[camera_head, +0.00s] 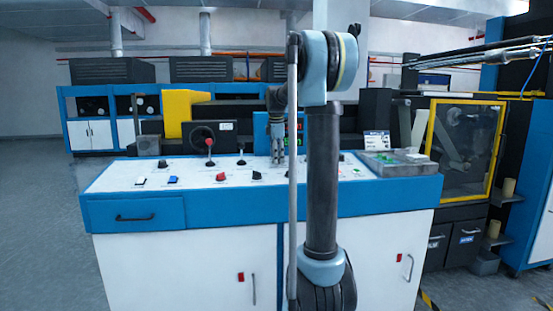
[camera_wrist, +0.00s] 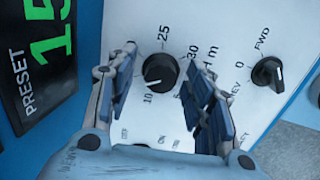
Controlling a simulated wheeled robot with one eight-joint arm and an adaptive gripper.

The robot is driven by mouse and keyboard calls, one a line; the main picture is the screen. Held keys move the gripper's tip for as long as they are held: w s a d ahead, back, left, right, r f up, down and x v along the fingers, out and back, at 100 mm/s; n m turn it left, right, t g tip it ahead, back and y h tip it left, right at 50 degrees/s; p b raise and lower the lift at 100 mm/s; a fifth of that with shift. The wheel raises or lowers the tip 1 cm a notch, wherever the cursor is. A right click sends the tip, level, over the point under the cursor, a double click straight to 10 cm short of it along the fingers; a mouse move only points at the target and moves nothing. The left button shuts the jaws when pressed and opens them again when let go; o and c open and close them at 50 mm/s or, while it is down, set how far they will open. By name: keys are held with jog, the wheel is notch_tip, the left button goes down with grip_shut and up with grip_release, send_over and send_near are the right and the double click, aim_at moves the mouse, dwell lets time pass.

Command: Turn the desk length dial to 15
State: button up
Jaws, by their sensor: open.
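The length dial (camera_wrist: 160,70) is a round black knob on the white desk panel, marked 10, 25, 30 and m in the wrist view. Its white pointer line faces down toward the 10 mark. My gripper (camera_wrist: 166,62) is open over the panel, with a blue-padded finger on each side of the dial. Whether a finger touches the knob I cannot tell. The fingers may cover other marks. A dark display (camera_wrist: 42,55) beside the dial reads PRESET with a green 15. In the head view my gripper (camera_head: 277,160) points down at the desk.
A FWD/0/REV knob (camera_wrist: 267,72) sits right of my gripper in the wrist view. The blue and white desk (camera_head: 135,190) carries several switches, including a red one (camera_head: 221,177) and a lever (camera_head: 209,147). A grey box (camera_head: 398,163) stands at its right end.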

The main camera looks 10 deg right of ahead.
notch_tip(320, 180, up, 12)
jog(key=s, duration=0.2)
jog(key=shift+a+f, duration=0.25)
jog(key=shift+a, duration=0.1)
jog(key=s+f+m, duration=0.9)
jog(key=s+f, duration=0.8)
jog(key=s, duration=0.4)
jog(key=s+f+m, duration=0.8)
jog(key=s+f, duration=0.9)
jog(key=s, duration=0.4)
jog(key=shift+d+f+m+y, duration=0.15)
jog(key=shift+f+m+y, duration=0.15)
jog(key=shift+f+m, duration=0.1)
jog(key=shift+w+f, duration=0.15)
jog(key=shift+w, duration=0.25)
